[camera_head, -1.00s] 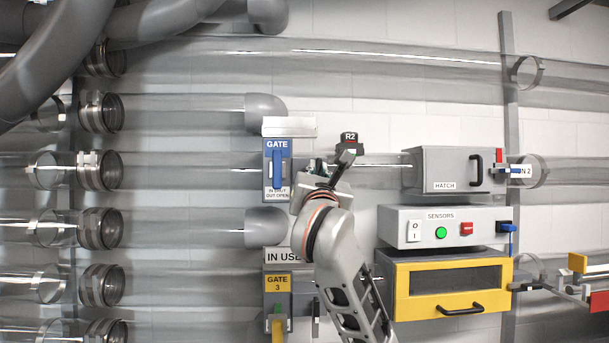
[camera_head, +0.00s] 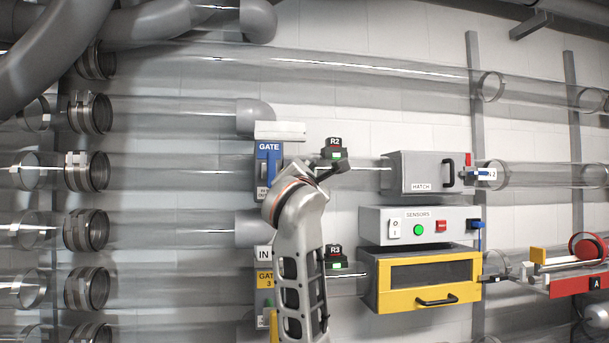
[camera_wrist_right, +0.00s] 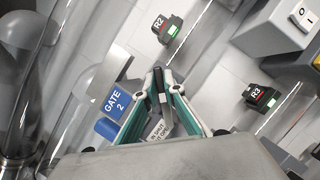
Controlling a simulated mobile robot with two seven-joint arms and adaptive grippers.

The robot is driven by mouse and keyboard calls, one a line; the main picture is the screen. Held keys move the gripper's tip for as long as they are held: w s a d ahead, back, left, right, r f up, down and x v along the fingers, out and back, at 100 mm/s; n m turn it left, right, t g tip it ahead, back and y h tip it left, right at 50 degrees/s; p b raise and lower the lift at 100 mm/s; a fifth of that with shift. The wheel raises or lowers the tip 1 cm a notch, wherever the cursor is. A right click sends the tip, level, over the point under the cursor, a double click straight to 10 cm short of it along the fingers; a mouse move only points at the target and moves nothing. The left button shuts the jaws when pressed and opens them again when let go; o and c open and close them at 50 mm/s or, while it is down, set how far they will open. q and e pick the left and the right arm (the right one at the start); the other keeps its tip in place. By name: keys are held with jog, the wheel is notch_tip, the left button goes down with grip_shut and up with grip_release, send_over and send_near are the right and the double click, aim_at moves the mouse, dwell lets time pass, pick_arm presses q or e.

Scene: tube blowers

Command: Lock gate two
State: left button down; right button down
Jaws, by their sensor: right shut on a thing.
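A lower white label in the wrist view is partly covered by the fingers. My left gripper is out of view.
The R2 sensor (camera_head: 334,148) is right of gate two, and the R3 sensor (camera_head: 336,258) is lower. Gate three (camera_head: 264,281) is below, partly behind my forearm. The hatch box (camera_head: 422,186), sensors box (camera_head: 400,213) and yellow-framed box (camera_head: 423,289) stand to the right.

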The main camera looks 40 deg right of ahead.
jog(key=m+g, duration=0.1)
jog(key=m, duration=0.2)
jog(key=m+g, duration=0.1)
jog(key=m, duration=0.2)
jog(key=m+g+y, duration=0.1)
jog(key=m, duration=0.2)
jog(key=shift+m+g, duration=0.3)
jog(key=shift+m, duration=0.1)
jog(key=c, duration=2.1)
grip_release()
jog(key=shift+c, duration=0.2)
jog(key=shift+r, duration=0.15)
